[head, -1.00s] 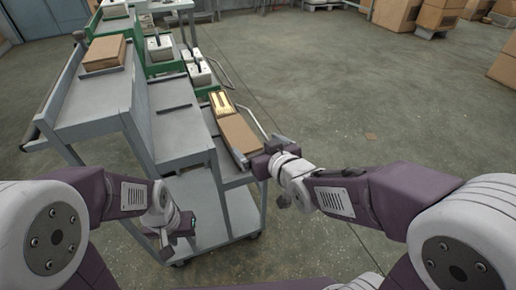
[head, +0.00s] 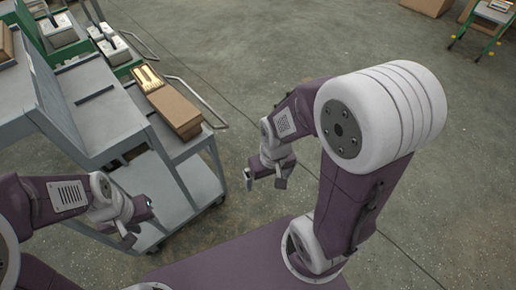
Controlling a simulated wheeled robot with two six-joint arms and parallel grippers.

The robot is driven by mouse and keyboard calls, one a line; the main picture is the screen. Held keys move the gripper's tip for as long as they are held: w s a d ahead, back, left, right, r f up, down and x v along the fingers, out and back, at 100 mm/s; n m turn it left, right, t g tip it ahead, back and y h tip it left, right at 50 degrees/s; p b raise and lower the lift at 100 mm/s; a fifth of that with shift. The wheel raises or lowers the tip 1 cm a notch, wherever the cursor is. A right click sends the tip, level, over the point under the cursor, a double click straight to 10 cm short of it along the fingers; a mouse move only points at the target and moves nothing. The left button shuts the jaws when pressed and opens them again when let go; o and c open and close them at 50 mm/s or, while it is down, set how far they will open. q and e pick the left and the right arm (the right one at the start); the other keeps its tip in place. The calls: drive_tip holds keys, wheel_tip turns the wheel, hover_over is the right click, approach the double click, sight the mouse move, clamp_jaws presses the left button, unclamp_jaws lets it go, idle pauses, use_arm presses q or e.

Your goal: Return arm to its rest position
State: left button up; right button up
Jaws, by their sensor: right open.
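My right arm is folded up at the right of the head view. Its gripper (head: 265,181) hangs downward above the bare floor, right of the grey cart (head: 120,98), with its two fingers apart and nothing between them. It is clear of the cart. My left gripper (head: 128,236) is low at the left, in front of the cart's lower shelf. Its fingertips are small and partly hidden, so I cannot tell whether it is open or shut.
On the cart's right-hand ledge lie a brown block (head: 174,110) and a golden slotted piece (head: 147,78). White units with dark levers (head: 112,47) stand behind them. A green-legged stand (head: 482,22) is at the far right. The concrete floor (head: 270,60) between is clear.

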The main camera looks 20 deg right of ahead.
wheel_tip(320, 180, up, 38)
drive_tip(key=p, duration=3.7)
